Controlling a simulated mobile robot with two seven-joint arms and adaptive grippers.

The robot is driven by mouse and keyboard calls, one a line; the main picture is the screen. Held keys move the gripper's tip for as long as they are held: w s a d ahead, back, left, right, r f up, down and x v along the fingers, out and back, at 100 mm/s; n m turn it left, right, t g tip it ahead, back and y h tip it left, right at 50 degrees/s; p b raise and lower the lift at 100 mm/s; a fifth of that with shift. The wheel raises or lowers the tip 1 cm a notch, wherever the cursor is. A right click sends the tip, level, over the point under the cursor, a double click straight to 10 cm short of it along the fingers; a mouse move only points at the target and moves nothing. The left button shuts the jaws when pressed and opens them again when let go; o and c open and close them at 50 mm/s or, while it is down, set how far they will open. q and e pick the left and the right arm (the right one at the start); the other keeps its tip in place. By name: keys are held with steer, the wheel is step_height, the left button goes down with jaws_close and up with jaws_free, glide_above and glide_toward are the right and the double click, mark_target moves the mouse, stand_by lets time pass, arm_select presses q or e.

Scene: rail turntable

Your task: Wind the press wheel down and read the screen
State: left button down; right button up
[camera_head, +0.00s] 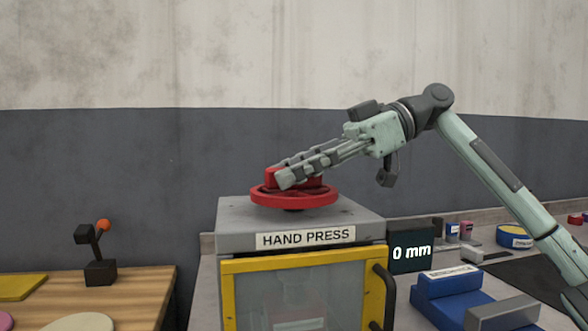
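The red press wheel (318,199) lies flat on top of the grey press, above the label "HAND PRESS" (306,238). A raised red block stands on the wheel. My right gripper (282,173) reaches in from the right and slants down to the wheel, with its fingertips at the raised block. The near finger hides part of the block, so I cannot tell whether the fingers are closed on it. The small dark screen (411,255) to the right of the press reads "0 mm". My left gripper is not in view.
The press has a yellow-framed clear door (300,262) with a dark handle (384,295). Blue blocks (448,290) and a blue tape roll (514,237) lie on the right bench. A wooden table (135,295) at left bears a black lever with an orange knob (103,225).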

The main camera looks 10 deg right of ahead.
steer(key=c, duration=0.4)
jaws_close()
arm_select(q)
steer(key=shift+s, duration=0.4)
arm_select(e)
steer(key=shift+m+t, duration=0.3)
steer(key=shift+t, duration=0.1)
